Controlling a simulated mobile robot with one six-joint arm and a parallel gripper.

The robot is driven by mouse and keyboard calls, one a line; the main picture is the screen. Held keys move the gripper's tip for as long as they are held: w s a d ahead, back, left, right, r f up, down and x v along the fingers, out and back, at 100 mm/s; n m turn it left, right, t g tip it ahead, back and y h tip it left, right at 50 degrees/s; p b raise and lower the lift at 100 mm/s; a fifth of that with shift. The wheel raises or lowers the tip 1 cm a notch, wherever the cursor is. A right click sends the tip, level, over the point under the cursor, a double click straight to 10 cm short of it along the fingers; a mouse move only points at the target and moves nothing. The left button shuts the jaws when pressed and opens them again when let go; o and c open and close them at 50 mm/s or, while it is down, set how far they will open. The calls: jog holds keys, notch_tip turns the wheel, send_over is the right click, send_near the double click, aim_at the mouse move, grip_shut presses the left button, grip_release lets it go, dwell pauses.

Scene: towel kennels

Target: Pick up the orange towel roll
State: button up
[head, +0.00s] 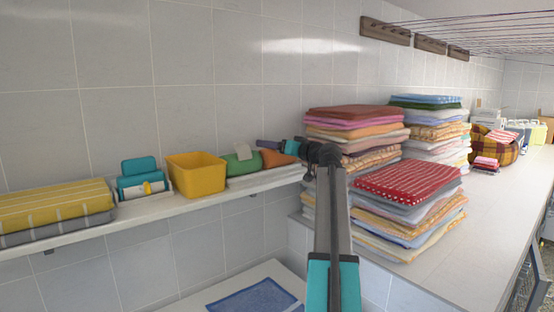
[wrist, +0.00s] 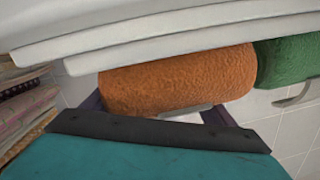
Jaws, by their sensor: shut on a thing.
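The orange towel roll (head: 278,158) is near the right end of the wall shelf, just right of a green roll (head: 242,163). In the wrist view, the orange roll (wrist: 180,78) fills the middle, with the green roll (wrist: 285,62) close at its right. My gripper (head: 268,144) reaches the orange roll from the right and above. In the wrist view, the dark fingers of my gripper (wrist: 158,107) lie at either side of the roll, shut on it. The fingertips are partly hidden by the roll. Pale layers run close along the roll, and I cannot tell whether they touch.
The wall shelf (head: 150,212) also holds a yellow bin (head: 196,175), a teal item (head: 141,180) and folded striped towels (head: 55,204). Tall towel stacks (head: 410,205) stand on the counter (head: 490,235) close right of my arm. A blue cloth (head: 255,298) lies below.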

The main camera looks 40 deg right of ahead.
jog(key=shift+f, duration=0.3)
jog(key=shift+w+r+b, duration=0.1)
jog(key=shift+r+b, duration=0.2)
jog(key=shift+r, duration=0.1)
jog(key=shift+c, duration=0.8)
jog(key=shift+r+b, duration=0.45)
jog(key=shift+r, duration=0.8)
jog(key=shift+s+r, duration=0.15)
jog(key=shift+s, duration=0.05)
jog(key=s+a+b, duration=0.1)
jog(key=s, duration=0.4)
jog(key=s+a+r+b, duration=0.1)
jog(key=s+a, duration=0.1)
jog(key=s, duration=0.3)
jog(key=s+a+b, duration=0.2)
jog(key=s, duration=0.3)
jog(key=shift+r, duration=0.35)
